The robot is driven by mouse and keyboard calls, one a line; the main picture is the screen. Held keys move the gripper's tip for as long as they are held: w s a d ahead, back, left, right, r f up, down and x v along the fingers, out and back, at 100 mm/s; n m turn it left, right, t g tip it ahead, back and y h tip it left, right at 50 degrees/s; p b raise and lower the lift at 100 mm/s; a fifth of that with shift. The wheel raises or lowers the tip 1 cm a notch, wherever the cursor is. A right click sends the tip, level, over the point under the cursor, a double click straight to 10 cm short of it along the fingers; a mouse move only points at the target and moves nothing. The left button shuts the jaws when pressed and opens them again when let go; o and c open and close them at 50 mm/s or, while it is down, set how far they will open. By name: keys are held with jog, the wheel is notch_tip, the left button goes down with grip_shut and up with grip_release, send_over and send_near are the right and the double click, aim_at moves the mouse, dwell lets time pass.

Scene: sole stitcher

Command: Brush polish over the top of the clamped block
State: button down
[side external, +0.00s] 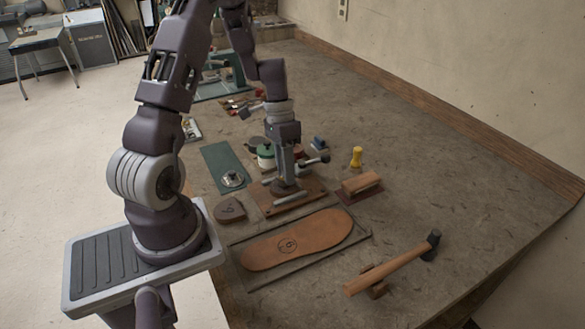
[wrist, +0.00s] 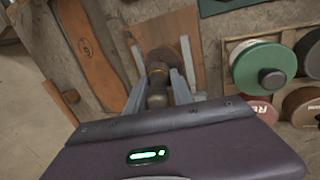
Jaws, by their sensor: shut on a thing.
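My gripper (wrist: 158,88) is shut on a dark handle (wrist: 157,98) with a brass-coloured band, which looks like the brush. In the wrist view a round brown shape (wrist: 165,56) shows just beyond the handle. I cannot tell whether it is the brush head or something under it. In the side view my gripper (side external: 286,182) points down low over a brown wooden board (side external: 312,189) with grey bars (side external: 294,200) by it. The board also shows in the wrist view (wrist: 170,27). The clamped block is not clearly distinguishable; my gripper hides part of this spot. Contact cannot be told.
A leather sole (side external: 300,238) lies on a dark mat in front. A hammer (side external: 395,264) lies to the right. A wooden block (side external: 361,182) and a yellow item (side external: 357,156) stand right of the board. A green tin (wrist: 262,68) and other tins are close by.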

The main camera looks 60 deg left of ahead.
jog(key=shift+s+a, duration=0.1)
jog(key=shift+s, duration=1.85)
jog(key=shift+a, duration=0.35)
jog(key=shift+w+a, duration=0.15)
jog(key=shift+a, duration=0.05)
jog(key=shift+w+d+f, duration=0.1)
jog(key=shift+w, duration=1.6)
jog(key=shift+w+d, duration=0.1)
jog(key=shift+w, duration=1.6)
jog(key=shift+s+a, duration=0.2)
jog(key=shift+s, duration=3.3)
notch_tip(320, 180, up, 8)
jog(key=shift+r, duration=0.2)
jog(key=shift+s, duration=0.1)
